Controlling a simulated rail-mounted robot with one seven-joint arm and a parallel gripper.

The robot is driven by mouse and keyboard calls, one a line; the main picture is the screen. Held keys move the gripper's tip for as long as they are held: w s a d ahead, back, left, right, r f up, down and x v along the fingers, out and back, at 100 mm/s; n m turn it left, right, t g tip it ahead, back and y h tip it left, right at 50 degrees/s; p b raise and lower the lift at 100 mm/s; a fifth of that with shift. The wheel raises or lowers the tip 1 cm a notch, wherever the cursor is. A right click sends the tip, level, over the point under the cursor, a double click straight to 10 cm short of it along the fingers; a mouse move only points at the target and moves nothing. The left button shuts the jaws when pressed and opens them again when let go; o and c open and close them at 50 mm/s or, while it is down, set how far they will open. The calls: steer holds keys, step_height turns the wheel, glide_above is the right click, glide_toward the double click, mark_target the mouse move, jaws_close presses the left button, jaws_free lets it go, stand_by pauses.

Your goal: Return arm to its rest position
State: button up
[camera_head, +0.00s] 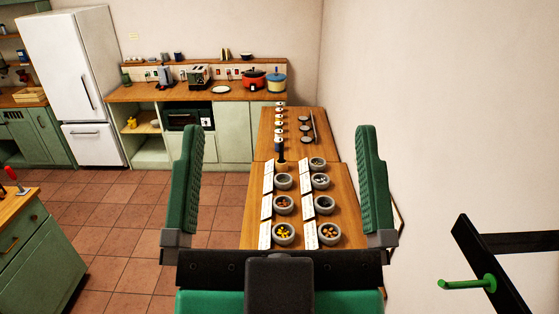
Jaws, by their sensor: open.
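My gripper (279,190) is in the front middle of the camera_head view. Its two green ridged fingers stand wide apart with nothing between them that it holds. The wooden table (347,223) shows between and beyond the fingers. Whether the gripper is above the table or nearer to me is hard to tell from this one view. The rest of my arm is mostly hidden behind the dark gripper body at the bottom.
Grey bowls (283,234) with small contents stand in two rows beside white cards. A dark bottle (280,151) stands behind them. A counter (190,91) runs along the back wall. A green cabinet (38,262) is at left. The tiled floor (125,240) between is clear.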

step_height(320, 180, up, 4)
steer(key=p, duration=0.4)
stand_by(1.0)
